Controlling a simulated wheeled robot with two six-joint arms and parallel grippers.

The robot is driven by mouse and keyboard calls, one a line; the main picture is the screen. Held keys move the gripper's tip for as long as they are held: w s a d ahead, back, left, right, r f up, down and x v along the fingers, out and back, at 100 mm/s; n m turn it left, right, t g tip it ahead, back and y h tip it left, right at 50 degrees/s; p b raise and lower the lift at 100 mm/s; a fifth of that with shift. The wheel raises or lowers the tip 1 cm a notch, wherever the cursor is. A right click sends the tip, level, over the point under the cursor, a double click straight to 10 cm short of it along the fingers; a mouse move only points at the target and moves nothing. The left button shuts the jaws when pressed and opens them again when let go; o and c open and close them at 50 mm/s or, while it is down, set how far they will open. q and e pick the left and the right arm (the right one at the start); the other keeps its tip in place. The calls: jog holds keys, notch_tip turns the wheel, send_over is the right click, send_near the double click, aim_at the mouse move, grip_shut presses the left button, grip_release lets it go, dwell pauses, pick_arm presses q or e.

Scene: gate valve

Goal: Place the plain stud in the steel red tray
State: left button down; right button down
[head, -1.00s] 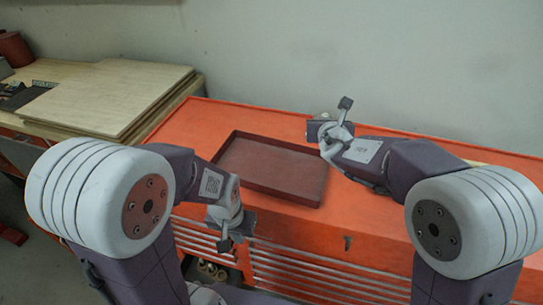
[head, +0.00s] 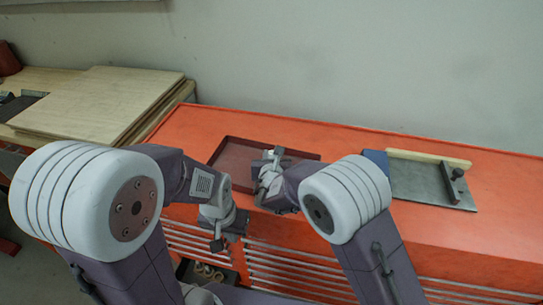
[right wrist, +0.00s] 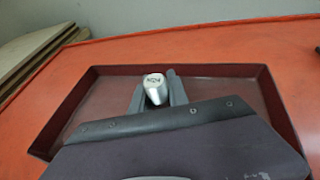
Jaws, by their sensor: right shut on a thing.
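The dark red tray (head: 237,152) lies on the orange cabinet top. Its rim also shows in the right wrist view (right wrist: 262,78). My right gripper (right wrist: 158,92) is over the tray and shut on the stud (right wrist: 155,88), a short silver cylinder with a marked end face. In the head view my right gripper (head: 270,160) hides part of the tray, and the stud cannot be made out there. I cannot tell whether the stud touches the tray floor. My left gripper (head: 222,240) hangs in front of the cabinet, away from the tray; its jaw opening is unclear.
A grey metal plate (head: 425,185) with a light wooden strip (head: 428,158) and a dark clamp-like block (head: 455,184) sits right of the tray. Wooden boards (head: 95,100) lie on a bench at the left. A wall stands behind the cabinet.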

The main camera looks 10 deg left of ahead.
jog(key=shift+w+a+f, duration=0.1)
jog(key=shift+w+f, duration=0.05)
jog(key=shift+f, duration=0.2)
jog(key=shift+f+b, duration=0.15)
jog(key=shift+b, duration=0.15)
jog(key=c, duration=1.3)
grip_release()
jog(key=shift+r, duration=0.2)
jog(key=v, duration=1.2)
jog(key=shift+b, duration=0.4)
